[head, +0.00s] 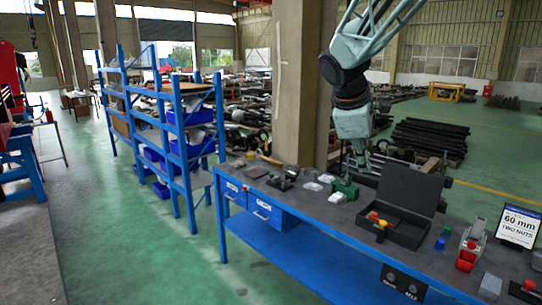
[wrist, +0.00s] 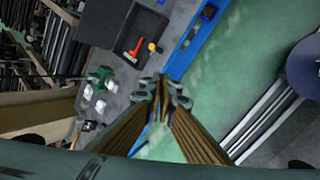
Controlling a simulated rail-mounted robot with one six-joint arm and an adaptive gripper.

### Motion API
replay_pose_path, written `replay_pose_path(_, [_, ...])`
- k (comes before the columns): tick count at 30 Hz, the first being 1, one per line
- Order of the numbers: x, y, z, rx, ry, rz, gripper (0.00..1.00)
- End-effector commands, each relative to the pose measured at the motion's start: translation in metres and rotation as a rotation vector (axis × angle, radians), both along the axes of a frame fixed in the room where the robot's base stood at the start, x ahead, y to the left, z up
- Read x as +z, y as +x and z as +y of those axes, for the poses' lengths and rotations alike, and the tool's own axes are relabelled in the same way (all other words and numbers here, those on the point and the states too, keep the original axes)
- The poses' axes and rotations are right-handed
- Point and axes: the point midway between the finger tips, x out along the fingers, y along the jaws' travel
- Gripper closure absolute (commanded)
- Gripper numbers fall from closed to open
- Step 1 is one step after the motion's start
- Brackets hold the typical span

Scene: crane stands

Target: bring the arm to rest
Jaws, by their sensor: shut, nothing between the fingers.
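My gripper (head: 359,172) hangs below my pale green arm in the head view, in front of the concrete pillar and over or behind the far edge of the workbench (head: 330,228). In the wrist view its fingers (wrist: 161,88) are closed together with nothing between them. The bench and the green floor lie beyond the fingertips there. The gripper's exact height over the bench is hard to tell.
An open black case (head: 405,232) holds red and yellow items. A green object (head: 345,188), small white blocks (head: 327,178) and a sign (head: 518,227) stand on the bench. A blue shelf rack (head: 188,140) stands left, with open green floor (head: 130,235) before it.

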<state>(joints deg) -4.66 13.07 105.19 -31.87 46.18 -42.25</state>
Motion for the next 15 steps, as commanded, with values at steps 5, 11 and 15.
replay_pose_path(5, [0.013,-0.038,0.0,-0.072,0.052,-0.023,1.0])
replay_pose_path(11, [0.024,-0.08,0.001,-0.154,0.109,-0.045,1.0])
replay_pose_path(15, [0.03,-0.109,0.002,-0.212,0.15,-0.06,1.0])
